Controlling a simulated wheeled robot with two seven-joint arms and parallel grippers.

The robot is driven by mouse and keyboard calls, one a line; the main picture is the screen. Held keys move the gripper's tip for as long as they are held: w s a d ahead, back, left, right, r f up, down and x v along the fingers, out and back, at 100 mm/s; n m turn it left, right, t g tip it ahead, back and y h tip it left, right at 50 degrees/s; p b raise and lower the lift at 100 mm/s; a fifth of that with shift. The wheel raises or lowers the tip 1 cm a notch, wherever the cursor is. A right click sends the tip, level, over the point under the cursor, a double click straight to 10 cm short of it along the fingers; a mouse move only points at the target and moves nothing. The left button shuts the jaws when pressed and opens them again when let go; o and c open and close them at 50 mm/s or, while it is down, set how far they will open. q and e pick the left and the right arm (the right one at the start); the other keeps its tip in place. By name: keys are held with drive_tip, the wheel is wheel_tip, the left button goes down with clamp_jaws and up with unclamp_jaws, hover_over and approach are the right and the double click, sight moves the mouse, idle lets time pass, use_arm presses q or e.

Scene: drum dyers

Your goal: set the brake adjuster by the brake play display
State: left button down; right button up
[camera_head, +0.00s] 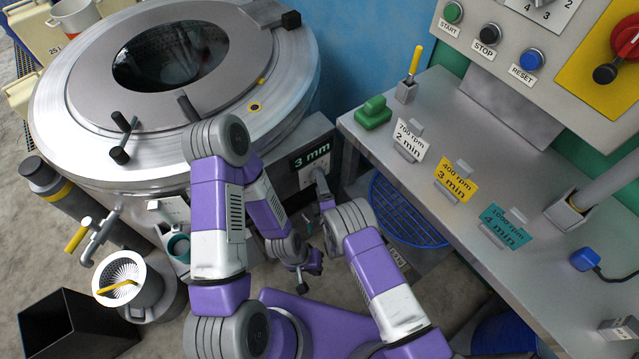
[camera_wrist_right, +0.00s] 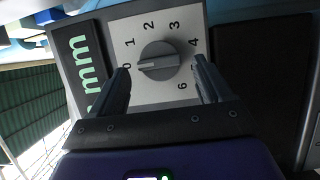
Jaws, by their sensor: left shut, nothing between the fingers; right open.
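The brake play display (camera_head: 312,156) reads "3 mm" in green on the drum machine's front. Part of it, with "mm" readable, shows in the right wrist view (camera_wrist_right: 82,72). The brake adjuster (camera_wrist_right: 158,62) is a round grey knob on a pale dial with numbers around it. Its white pointer line is toward the left, at a number partly covered by a finger that looks like 0. My right gripper (camera_wrist_right: 163,84) is open, its fingers either side of the knob with visible gaps. In the head view my right gripper (camera_head: 321,184) is at the panel. My left gripper (camera_head: 304,283) is shut and empty, low before the machine.
A white strainer pot (camera_head: 128,285) and black bin (camera_head: 70,325) stand at lower left.

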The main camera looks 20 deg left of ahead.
drive_tip(key=shift+x, duration=1.1)
drive_tip(key=c, duration=1)
drive_tip(key=shift+o, duration=0.2)
